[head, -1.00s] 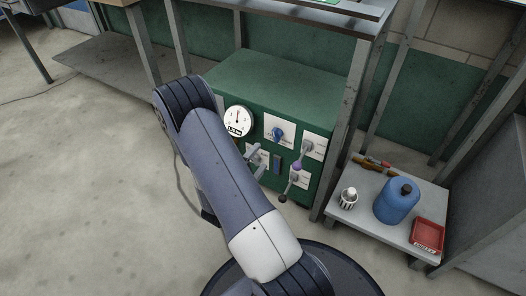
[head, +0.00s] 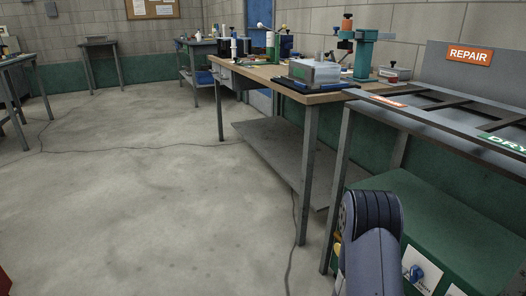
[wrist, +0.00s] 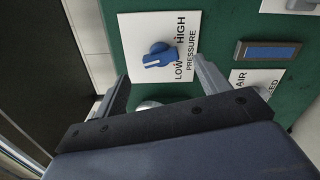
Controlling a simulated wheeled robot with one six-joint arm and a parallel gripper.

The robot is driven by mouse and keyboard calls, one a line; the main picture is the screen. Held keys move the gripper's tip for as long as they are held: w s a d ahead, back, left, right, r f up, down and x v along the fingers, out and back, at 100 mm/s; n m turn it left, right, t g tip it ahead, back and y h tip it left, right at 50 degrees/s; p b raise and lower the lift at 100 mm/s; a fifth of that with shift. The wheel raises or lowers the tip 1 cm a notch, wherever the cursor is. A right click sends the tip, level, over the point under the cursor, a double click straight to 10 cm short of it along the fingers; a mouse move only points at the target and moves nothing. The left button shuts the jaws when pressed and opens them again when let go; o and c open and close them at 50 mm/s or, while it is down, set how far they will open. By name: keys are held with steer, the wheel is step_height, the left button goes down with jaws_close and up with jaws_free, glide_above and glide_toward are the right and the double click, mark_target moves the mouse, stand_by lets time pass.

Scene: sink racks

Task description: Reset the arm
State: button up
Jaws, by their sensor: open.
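My gripper (wrist: 161,72) is open and empty in the wrist view, its two fingers spread in front of the green panel (wrist: 222,50). A blue knob (wrist: 160,57) on a white plate marked HIGH, LOW and PRESSURE shows just beyond the fingertips, apart from them. In the head view my arm rises at the lower right, in front of the green cabinet (head: 440,225); the gripper itself is hidden there.
A rack with REPAIR (head: 470,56) and DRY signs stands above the cabinet. A wooden workbench (head: 265,76) with tools and a low shelf stands behind. A cable (head: 291,240) lies near the bench leg.

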mark_target(413, 277)
steer(key=b+x, duration=0.1)
steer(key=x, duration=0.4)
stand_by(0.3)
